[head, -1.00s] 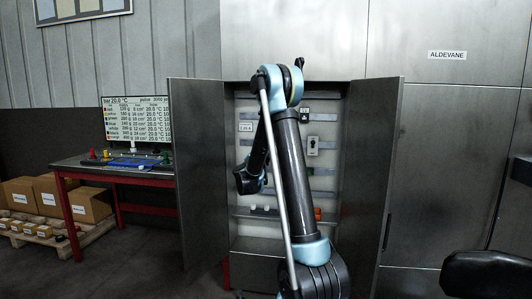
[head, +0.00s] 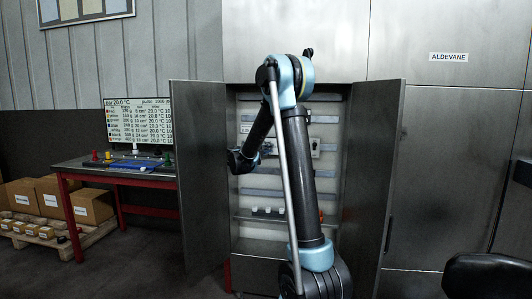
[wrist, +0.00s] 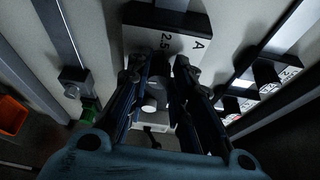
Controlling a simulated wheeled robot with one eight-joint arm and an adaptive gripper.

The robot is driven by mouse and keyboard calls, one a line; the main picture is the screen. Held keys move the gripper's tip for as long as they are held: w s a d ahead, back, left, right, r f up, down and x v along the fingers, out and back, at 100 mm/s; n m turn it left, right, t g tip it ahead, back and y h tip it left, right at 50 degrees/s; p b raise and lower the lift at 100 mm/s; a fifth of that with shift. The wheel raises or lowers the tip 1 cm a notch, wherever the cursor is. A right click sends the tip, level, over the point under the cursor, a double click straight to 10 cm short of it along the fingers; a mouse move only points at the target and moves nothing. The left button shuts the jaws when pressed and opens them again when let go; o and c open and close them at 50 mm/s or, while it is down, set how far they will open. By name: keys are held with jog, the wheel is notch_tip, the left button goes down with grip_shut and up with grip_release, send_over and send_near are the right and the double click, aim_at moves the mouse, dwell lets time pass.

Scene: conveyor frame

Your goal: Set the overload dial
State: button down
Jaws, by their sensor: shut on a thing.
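In the wrist view, my gripper (wrist: 158,70) has its two dark fingers closed in on the front of a pale unit with a plate (wrist: 182,44) reading "2.5 A", turned on its side. A light grey round part, seemingly the dial (wrist: 152,100), shows between the fingers. The fingers cover much of it, so its pointer and setting cannot be read. In the head view, my arm reaches into the open cabinet (head: 195,190). The gripper there is small and largely hidden by my arm.
Cabinet doors stand open on both sides. Rails with other devices (wrist: 268,76) lie right of the gripper in the wrist view; a small grey device (wrist: 73,80) sits left. White pieces (head: 265,210) stand on the cabinet shelf. A red-legged table (head: 70,215) stands left.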

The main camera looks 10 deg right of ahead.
jog(key=m+y, duration=0.1)
jog(key=m, duration=0.2)
jog(key=m+g+y, duration=0.1)
jog(key=m+y, duration=0.2)
jog(key=m, duration=0.2)
jog(key=shift+d+r+m, duration=0.3)
jog(key=shift+r, duration=0.1)
dwell(0.4)
jog(key=c, duration=1.4)
grip_release()
jog(key=v, duration=1.2)
jog(key=shift+d+r, duration=0.1)
jog(key=shift+r, duration=0.1)
